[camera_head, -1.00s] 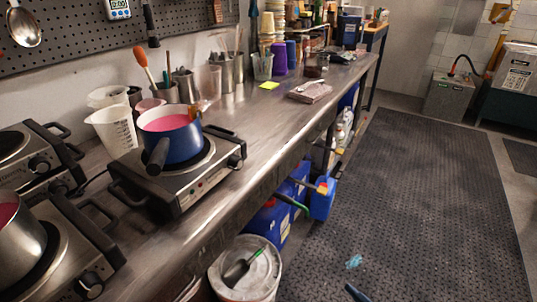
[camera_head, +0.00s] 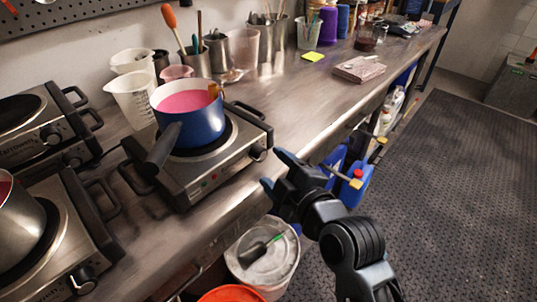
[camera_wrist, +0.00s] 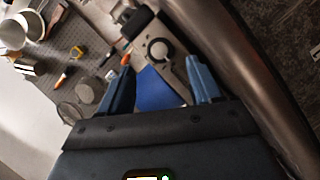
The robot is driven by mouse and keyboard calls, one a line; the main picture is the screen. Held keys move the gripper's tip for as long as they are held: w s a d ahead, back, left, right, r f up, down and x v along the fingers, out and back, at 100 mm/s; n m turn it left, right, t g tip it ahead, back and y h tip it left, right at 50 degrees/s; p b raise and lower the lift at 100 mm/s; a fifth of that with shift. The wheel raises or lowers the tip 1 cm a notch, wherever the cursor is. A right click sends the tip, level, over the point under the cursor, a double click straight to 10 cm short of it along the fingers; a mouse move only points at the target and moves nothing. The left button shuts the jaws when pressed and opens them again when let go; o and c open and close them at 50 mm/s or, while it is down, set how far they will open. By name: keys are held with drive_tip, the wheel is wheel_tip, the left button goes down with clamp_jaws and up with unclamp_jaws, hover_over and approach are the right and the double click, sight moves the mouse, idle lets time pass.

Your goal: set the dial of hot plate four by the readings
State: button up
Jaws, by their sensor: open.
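A hot plate (camera_head: 205,175) with a dark dial (camera_head: 257,152) at the right end of its front stands on the steel bench. A blue pot (camera_head: 192,135) of pink liquid sits on it, its handle towards me. My gripper (camera_head: 275,170) is open and empty, just in front of and right of that dial, apart from it. In the wrist view, a round dark knob with a pale ring (camera_wrist: 158,50) lies beyond the open fingers, and blue shows between them. I cannot read the dial's setting or any plate number.
Two more hot plates stand left; the nearer (camera_head: 62,235) carries a steel pot (camera_head: 18,230). Measuring jugs (camera_head: 132,95) and tool pots stand behind. A white bucket (camera_head: 262,255) and an orange one (camera_head: 232,295) stand below the bench edge.

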sight(262, 157)
drive_tip(key=shift+x, duration=2.6)
drive_tip(key=shift+c, duration=0.4)
drive_tip(key=c, duration=1)
drive_tip(key=shift+o, duration=0.2)
